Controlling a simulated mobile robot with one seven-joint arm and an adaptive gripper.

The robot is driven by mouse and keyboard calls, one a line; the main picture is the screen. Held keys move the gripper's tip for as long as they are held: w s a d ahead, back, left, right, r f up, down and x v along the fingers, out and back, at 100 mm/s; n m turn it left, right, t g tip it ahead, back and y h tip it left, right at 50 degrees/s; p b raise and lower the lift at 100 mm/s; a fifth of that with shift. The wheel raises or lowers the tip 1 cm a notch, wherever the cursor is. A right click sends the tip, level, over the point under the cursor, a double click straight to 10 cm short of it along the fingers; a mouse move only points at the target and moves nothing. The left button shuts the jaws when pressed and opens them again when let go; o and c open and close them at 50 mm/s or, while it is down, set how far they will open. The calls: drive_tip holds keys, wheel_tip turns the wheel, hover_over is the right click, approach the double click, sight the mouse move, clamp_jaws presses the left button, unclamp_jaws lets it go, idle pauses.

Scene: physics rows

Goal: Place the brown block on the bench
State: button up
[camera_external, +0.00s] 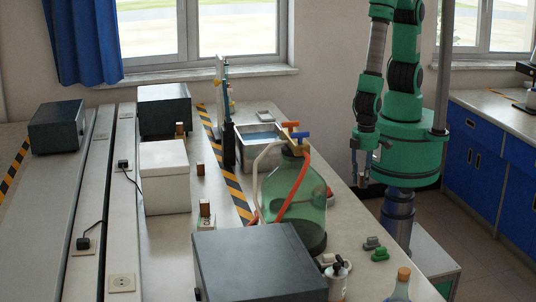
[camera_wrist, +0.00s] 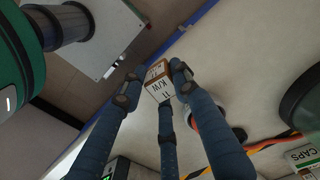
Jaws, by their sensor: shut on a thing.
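My gripper (camera_wrist: 158,76) has its blue-grey fingers closed around a small block (camera_wrist: 160,84) with a brown top and a white, lettered label. In the external view my gripper (camera_external: 361,176) hangs fingers down by the right edge of the bench (camera_external: 164,243). The held block is too small and covered to make out clearly there. In the wrist view the bench (camera_wrist: 227,48) fills the right side, and its blue edge runs diagonally behind the block. The block appears held clear of the surface.
A large green glass bottle (camera_external: 279,202) with red tubing stands near the bench's right side. A metal basin (camera_external: 262,139) is behind it. A dark grey box (camera_external: 262,263) is in front. Small green and grey pieces (camera_external: 379,254) lie near the right edge. A CAPS-labelled box (camera_wrist: 304,157) lies lower right.

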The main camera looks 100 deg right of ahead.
drive_tip(key=w+a+r+p, duration=0.1)
drive_tip(key=w+a, duration=0.2)
drive_tip(key=a, duration=0.3)
drive_tip(key=w+a+r, duration=0.1)
drive_tip(key=w+a, duration=0.3)
drive_tip(key=a, duration=0.1)
wheel_tip(320, 180, up, 3)
drive_tip(key=m+p, duration=0.2)
drive_tip(key=p, duration=0.2)
hover_over(389, 287)
drive_tip(key=shift+r, duration=0.15)
drive_tip(key=shift+f, duration=3.15)
drive_tip(key=shift+f, duration=1.85)
